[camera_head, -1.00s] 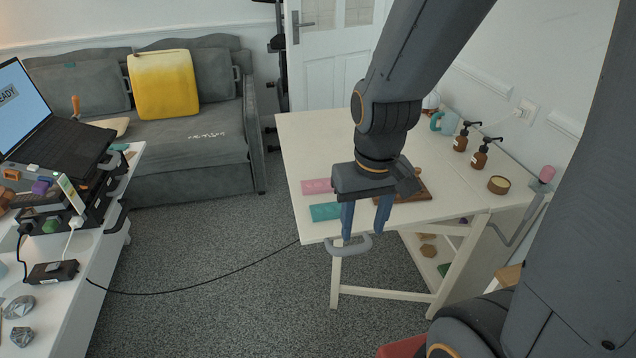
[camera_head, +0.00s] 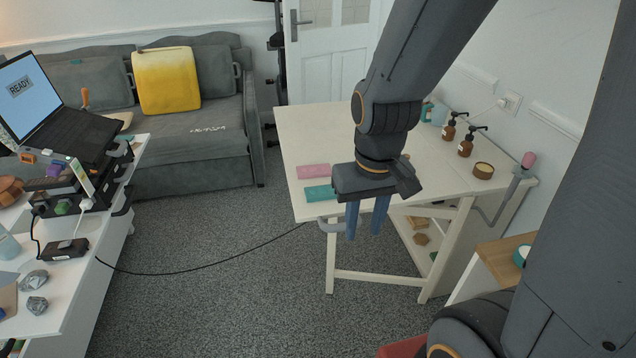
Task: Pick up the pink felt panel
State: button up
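The pink felt panel (camera_head: 313,170) lies flat near the left edge of the cream table (camera_head: 312,131). A teal panel (camera_head: 320,193) lies just in front of it, nearer to me. My gripper (camera_head: 366,236) points down, with its two blue fingers apart and nothing visible between them. It is in front of the table's near edge in the picture, to the right of and lower than the pink panel. The gripper body hides part of the table top.
Two brown pump bottles (camera_head: 466,141) and a round tin (camera_head: 483,170) stand at the table's right side. A handle (camera_head: 331,227) sticks out at the near edge. A white desk with a laptop (camera_head: 66,131) is at left. Grey floor between is open, crossed by a black cable (camera_head: 205,267).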

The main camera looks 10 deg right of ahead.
aim_at(316, 170)
jog(key=u, duration=0.75)
jog(key=i, duration=1.35)
jog(key=z, duration=0.35)
